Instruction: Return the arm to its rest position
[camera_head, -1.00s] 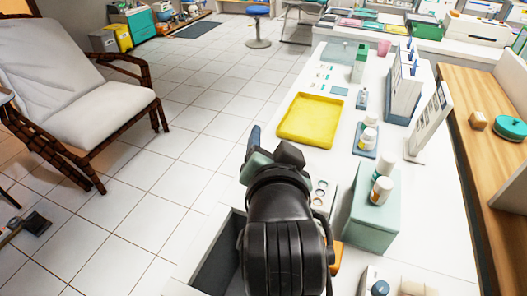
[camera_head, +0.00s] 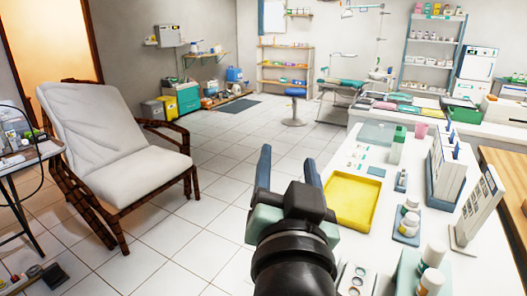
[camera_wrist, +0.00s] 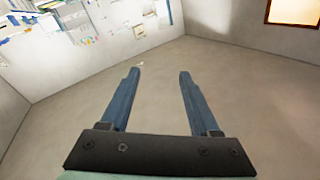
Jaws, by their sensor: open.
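My gripper (camera_head: 288,168) is at the lower middle of the head view, raised with its two blue fingers pointing up and away. The fingers are apart with nothing between them. In the wrist view my gripper (camera_wrist: 157,75) is also open and empty, with bare wall or ceiling beyond the fingertips. My arm shows as a black link below it. The gripper overlaps the left edge of the white counter in the picture and touches nothing that I can see.
The white counter (camera_head: 388,262) on the right holds a yellow tray (camera_head: 350,200), bottles, a green box and upright racks. A cushioned chair (camera_head: 110,150) stands at the left beside a small side table. Tiled floor (camera_head: 210,215) between chair and counter is clear.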

